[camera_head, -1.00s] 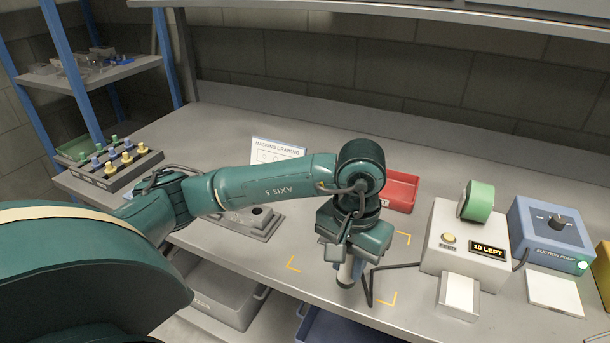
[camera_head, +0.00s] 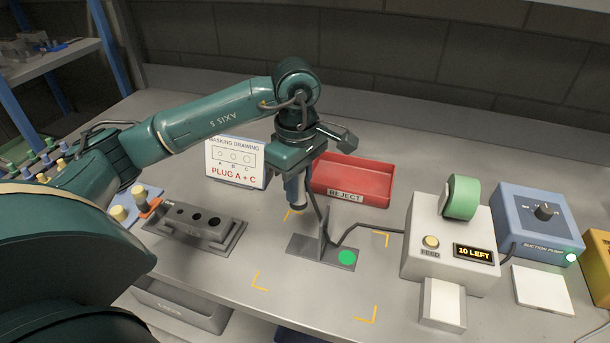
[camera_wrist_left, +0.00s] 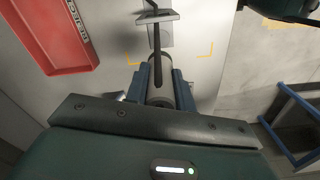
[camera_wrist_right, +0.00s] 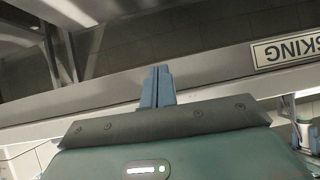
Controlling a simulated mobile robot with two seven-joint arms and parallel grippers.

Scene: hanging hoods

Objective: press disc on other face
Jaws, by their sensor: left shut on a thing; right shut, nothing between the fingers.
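A grey bracket (camera_head: 304,247) with an upright wall stands on the bench between yellow corner marks. A green disc (camera_head: 346,257) lies on its base, right of the wall. The base left of the wall looks bare. The tool also shows in the left wrist view (camera_wrist_left: 159,92). My right gripper (camera_wrist_right: 157,88) is shut and empty, away from the bench items.
A dark hose runs past the bracket's wall towards the feeder (camera_head: 450,235), which reads 10 LEFT and carries a green roll. A suction pump (camera_head: 540,225) stands right. A red reject tray (camera_head: 353,180) is behind, a drawing card (camera_head: 236,163) and plug block (camera_head: 195,225) left.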

